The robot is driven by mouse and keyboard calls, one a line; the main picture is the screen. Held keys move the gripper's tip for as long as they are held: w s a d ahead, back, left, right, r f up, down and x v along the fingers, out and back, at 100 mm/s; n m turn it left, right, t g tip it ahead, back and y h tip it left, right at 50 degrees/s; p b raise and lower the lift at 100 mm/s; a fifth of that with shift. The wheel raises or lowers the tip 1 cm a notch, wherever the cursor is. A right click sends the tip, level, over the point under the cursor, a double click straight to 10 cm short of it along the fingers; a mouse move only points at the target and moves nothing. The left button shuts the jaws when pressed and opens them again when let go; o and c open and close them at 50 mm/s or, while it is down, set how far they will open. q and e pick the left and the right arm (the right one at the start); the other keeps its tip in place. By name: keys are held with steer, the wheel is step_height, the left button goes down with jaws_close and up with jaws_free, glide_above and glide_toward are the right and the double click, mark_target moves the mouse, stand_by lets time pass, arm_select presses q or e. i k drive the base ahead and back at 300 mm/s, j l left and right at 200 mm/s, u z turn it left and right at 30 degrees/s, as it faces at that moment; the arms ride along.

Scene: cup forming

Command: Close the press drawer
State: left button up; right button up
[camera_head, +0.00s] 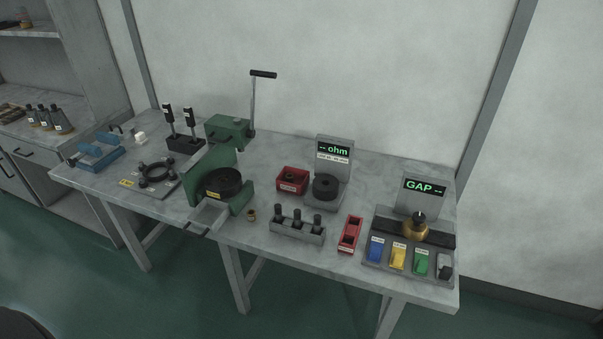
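The green press (229,128) stands left of the middle of the grey table, with its lever raised at the top right. Its grey drawer (208,215) is pulled out at the front left of the base, and its front end with a handle reaches the table's front edge. A black round die (222,184) sits in the press above the drawer's back end. Whether anything lies in the drawer is too small to tell. Neither of my grippers is in view.
A grey rack (297,227) with black pegs is further right. The floor in front of the table is clear.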

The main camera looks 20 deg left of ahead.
mark_target(207, 217)
steer(key=u, duration=1.35)
